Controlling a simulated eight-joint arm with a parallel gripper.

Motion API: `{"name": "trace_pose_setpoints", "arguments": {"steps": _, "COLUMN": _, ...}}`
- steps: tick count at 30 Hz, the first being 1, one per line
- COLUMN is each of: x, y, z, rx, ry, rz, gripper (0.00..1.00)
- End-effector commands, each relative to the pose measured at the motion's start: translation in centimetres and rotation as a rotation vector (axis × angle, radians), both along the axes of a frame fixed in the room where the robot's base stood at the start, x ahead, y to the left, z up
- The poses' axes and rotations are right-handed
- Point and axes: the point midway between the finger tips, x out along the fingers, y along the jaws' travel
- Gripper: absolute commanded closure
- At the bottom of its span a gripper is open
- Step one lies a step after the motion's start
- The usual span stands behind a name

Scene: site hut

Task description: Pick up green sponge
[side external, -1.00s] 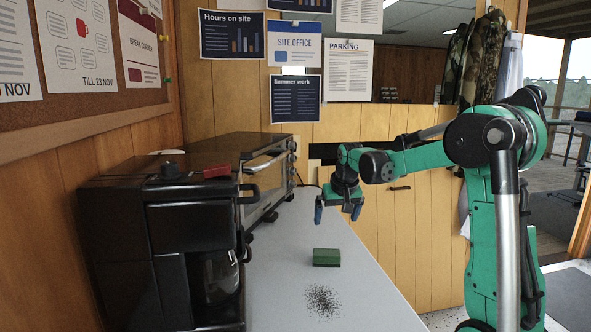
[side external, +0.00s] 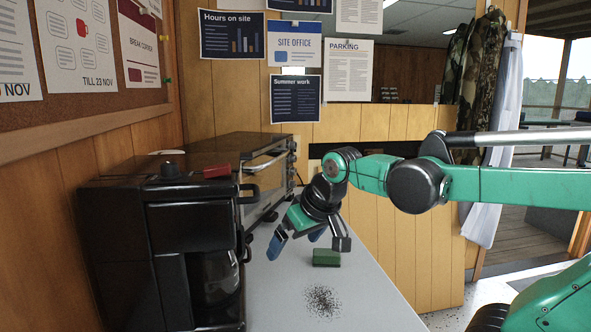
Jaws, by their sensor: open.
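The green sponge (side external: 326,258) lies flat on the light grey counter, a short way behind a patch of dark crumbs. My gripper (side external: 298,245) is open and empty. It is tilted, with its blue fingertips pointing down, just above and to the left of the sponge in the picture. One dark part of the gripper hangs right over the sponge's far right edge. I cannot tell whether any part touches the sponge.
A black coffee maker (side external: 165,265) with a glass jug stands at the left. A toaster oven (side external: 235,165) stands behind it, close to my gripper. A red object (side external: 216,171) lies on top of the appliances. Dark crumbs (side external: 322,300) are scattered on the counter (side external: 375,300), whose right side is clear.

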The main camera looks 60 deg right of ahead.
Motion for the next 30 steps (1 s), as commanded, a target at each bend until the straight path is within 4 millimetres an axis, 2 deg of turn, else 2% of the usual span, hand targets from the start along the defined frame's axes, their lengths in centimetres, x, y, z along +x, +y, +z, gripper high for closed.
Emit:
{"name": "trace_pose_setpoints", "arguments": {"steps": 1, "x": -0.8, "y": 2.2, "z": -1.2, "rx": -0.005, "ry": -0.019, "rz": 0.078, "gripper": 0.00}}
{"name": "trace_pose_setpoints", "arguments": {"steps": 3, "x": -1.6, "y": 4.3, "z": -2.4, "rx": -0.011, "ry": -0.042, "rz": 0.159, "gripper": 0.00}}
{"name": "trace_pose_setpoints", "arguments": {"steps": 6, "x": -2.4, "y": 6.0, "z": -3.6, "rx": -0.014, "ry": -0.064, "rz": 0.230, "gripper": 0.03}}
{"name": "trace_pose_setpoints", "arguments": {"steps": 9, "x": -2.7, "y": 6.6, "z": -4.1, "rx": -0.016, "ry": -0.073, "rz": 0.259, "gripper": 0.03}}
{"name": "trace_pose_setpoints", "arguments": {"steps": 23, "x": -2.5, "y": 6.4, "z": -3.9, "rx": -0.019, "ry": -0.067, "rz": 0.260, "gripper": 0.03}}
{"name": "trace_pose_setpoints", "arguments": {"steps": 26, "x": -1.6, "y": 5.5, "z": -3.2, "rx": -0.032, "ry": -0.040, "rz": 0.269, "gripper": 0.03}}
{"name": "trace_pose_setpoints", "arguments": {"steps": 30, "x": 1.0, "y": 2.5, "z": -2.0, "rx": -0.062, "ry": 0.035, "rz": 0.311, "gripper": 0.03}}
